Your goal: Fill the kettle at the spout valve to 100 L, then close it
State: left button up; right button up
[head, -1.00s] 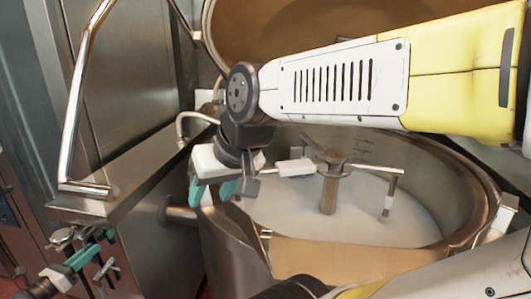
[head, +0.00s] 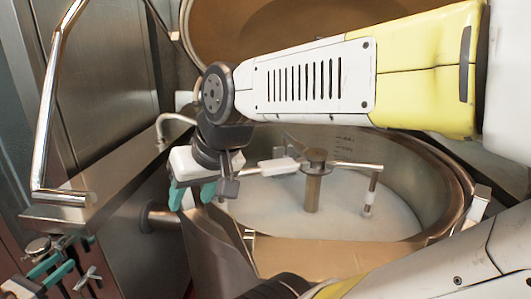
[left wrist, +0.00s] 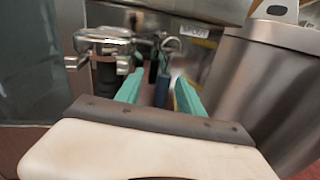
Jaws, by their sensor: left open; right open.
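The steel kettle (head: 425,190) stands open at the right, with pale liquid (head: 270,200) around its stirrer post (head: 313,185). Scale marks on its inner wall are too small to read. Metal valve fittings (head: 38,247) are at the lower left. In the left wrist view, a metal valve handle (left wrist: 105,42) is beyond the fingers, near a label reading "SPOUT" (left wrist: 195,31). My left gripper (head: 54,270) is open at these fittings; a dark blue part (left wrist: 162,90) shows between its fingers (left wrist: 158,95), contact unclear. My right gripper (head: 193,194) is open above the kettle's left rim.
The raised lid (head: 280,35) is behind the kettle. A curved pipe (head: 175,120) is at its back left. A steel ledge (head: 110,200) with a tall bent handle (head: 45,140) is at the left. My right arm crosses above the kettle.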

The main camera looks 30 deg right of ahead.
pick_arm(q)
jog(key=v, duration=0.5)
jog(key=shift+s+a, duration=0.15)
jog(key=shift+s, duration=0.05)
jog(key=shift+s, duration=0.1)
